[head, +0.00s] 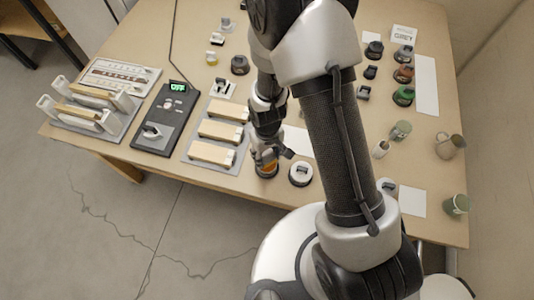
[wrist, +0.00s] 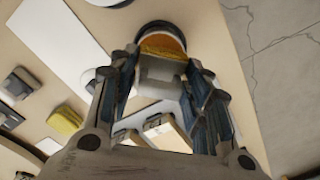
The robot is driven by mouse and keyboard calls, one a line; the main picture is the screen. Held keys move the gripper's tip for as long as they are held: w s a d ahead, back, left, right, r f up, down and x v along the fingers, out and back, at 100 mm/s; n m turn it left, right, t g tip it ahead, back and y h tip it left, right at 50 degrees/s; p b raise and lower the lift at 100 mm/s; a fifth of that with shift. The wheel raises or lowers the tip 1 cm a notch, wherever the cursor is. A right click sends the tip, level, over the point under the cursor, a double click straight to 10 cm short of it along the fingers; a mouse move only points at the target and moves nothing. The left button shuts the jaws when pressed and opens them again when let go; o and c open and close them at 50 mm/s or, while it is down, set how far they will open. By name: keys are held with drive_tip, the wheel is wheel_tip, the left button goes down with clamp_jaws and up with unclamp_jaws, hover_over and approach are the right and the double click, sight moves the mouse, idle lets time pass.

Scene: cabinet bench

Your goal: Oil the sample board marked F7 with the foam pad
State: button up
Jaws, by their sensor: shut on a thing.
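My gripper (head: 266,152) points down at the front of the bench. In the wrist view my gripper (wrist: 165,85) is shut on a pale grey block, which looks like the grip of the foam pad (wrist: 160,72). Its pad face is hidden. The pad is at a round dark-rimmed dish of orange oil (head: 266,170); the oil dish also shows in the wrist view (wrist: 163,42). I cannot tell whether the pad touches the oil. Several pale wooden sample boards (head: 220,130) lie in a row on a grey mat (head: 187,158), left of my gripper. Their markings are too small to read.
A white round-topped pot (head: 301,173) stands right of the dish. A black device with a green display (head: 168,118) and a rack with boards (head: 92,108) are at left. Pots (head: 403,95), cups (head: 449,146) and white sheets (head: 427,82) occupy the right. My arm covers the middle.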

sight(267, 152)
drive_tip(key=shift+r+p, duration=1.35)
drive_tip(key=shift+r, duration=0.75)
